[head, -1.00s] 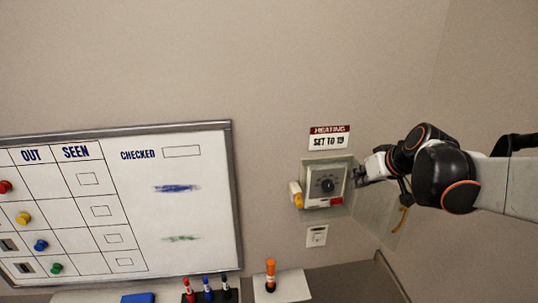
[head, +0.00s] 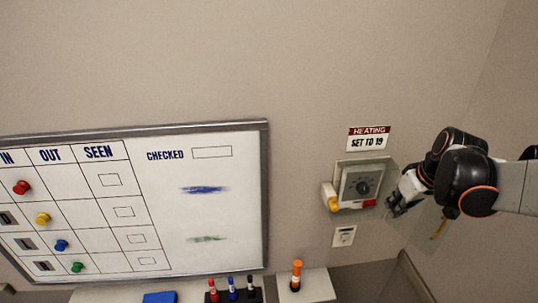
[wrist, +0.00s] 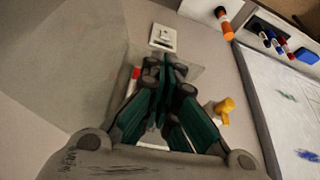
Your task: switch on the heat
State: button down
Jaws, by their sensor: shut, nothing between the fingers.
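The heating control (head: 350,182) is a pale box on the wall with a dark round dial (head: 362,187). A red part (head: 369,203) sits at its lower right, and a yellow-ended part (head: 331,203) sticks out at its lower left. The red part (wrist: 135,73) and yellow part (wrist: 223,108) also show in the wrist view. A clear panel (head: 426,236) with a yellow strip hangs at the right, partly behind my arm. My gripper (head: 391,209) is shut and empty, just right of and below the red part. In the wrist view its fingers (wrist: 166,66) hide the dial.
A sign (head: 368,138) above the control reads "HEATING SET TO 19". A white wall socket (head: 344,236) is below it. A whiteboard (head: 225,225) with magnets hangs at the left. Several pens and an orange marker (head: 296,275) stand on ledges below.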

aim_at(369, 204)
jog(key=w+a+f+b, duration=0.1)
jog(key=w+f+b, duration=0.5)
jog(key=w+f, duration=0.1)
jog(key=shift+x, duration=0.75)
jog(key=shift+s, duration=0.1)
jog(key=shift+a, duration=0.15)
